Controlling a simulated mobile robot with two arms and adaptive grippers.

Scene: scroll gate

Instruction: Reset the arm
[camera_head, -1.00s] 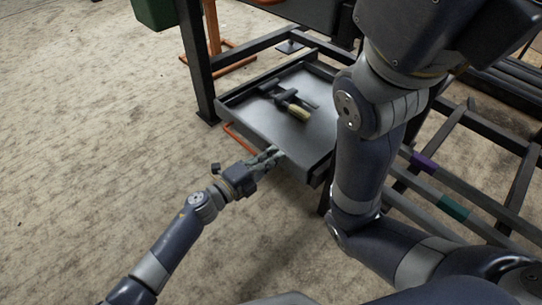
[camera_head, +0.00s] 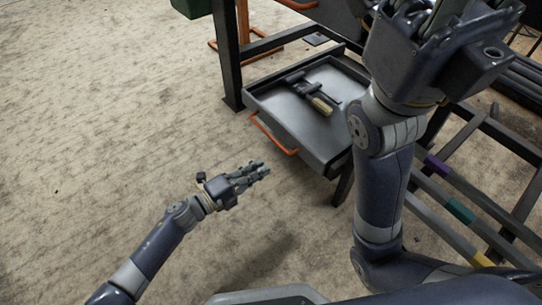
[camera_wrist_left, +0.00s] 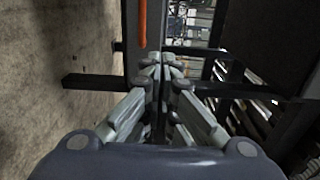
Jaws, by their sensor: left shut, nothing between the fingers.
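My left gripper (camera_head: 264,170) is shut and empty above the floor, in front of and to the left of the open drawer (camera_head: 328,140). It is apart from the drawer's orange handle (camera_head: 273,134). In the left wrist view its fingers (camera_wrist_left: 163,62) meet, with an orange bar (camera_wrist_left: 142,24) beyond them. My right arm stands bent upward on the right of the head view. Its gripper (camera_head: 415,14) is raised at the top edge and partly cut off, so its finger state is unclear.
The pulled-out drawer holds a dark tool with a yellow handle (camera_head: 320,105). A dark bench leg (camera_head: 228,55) stands left of the drawer. A low frame with purple, teal and yellow marked bars (camera_head: 460,211) lies at right. The floor at left is clear.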

